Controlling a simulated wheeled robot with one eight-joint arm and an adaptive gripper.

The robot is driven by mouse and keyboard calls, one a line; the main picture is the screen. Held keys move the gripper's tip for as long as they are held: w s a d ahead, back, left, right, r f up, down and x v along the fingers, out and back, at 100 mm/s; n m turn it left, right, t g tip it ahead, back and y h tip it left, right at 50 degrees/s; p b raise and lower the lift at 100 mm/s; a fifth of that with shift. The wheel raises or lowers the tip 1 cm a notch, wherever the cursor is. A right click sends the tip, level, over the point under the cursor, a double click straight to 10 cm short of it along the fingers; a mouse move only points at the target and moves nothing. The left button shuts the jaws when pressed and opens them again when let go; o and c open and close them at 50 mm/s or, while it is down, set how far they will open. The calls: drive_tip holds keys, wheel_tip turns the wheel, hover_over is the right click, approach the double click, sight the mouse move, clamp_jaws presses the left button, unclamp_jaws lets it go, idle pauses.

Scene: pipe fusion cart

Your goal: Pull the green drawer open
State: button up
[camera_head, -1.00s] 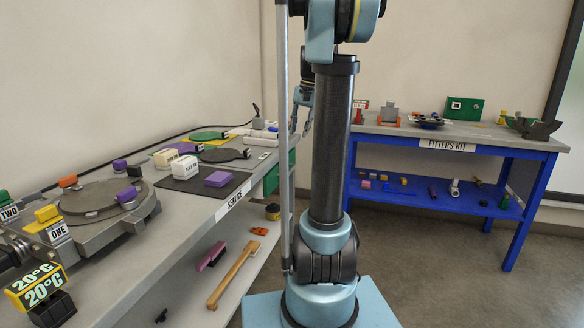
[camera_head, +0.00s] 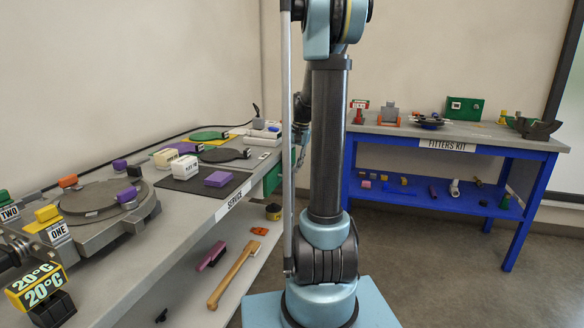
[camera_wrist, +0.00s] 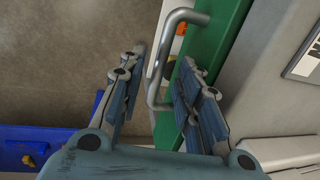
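The green drawer (camera_wrist: 217,45) fills the upper middle of the wrist view, with a grey metal U-shaped handle (camera_wrist: 157,66) on its front. In the head view, part of the green drawer (camera_head: 271,180) shows under the right end of the service bench. My gripper (camera_wrist: 162,82) is open, with one finger on each side of the handle's bar. The bar appears between the fingers, with gaps visible; contact cannot be made out. In the head view my gripper (camera_head: 301,136) is small and partly hidden behind my arm and a pole.
The service bench (camera_head: 205,222) runs along the left, carrying pads, labelled blocks and a round plate. Its lower shelf holds a brush (camera_head: 234,274) and a tin. The blue fitters kit table (camera_head: 446,160) stands at the back right. Floor between them is open.

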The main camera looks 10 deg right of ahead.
drive_tip(key=shift+f, duration=0.45)
clamp_jaws()
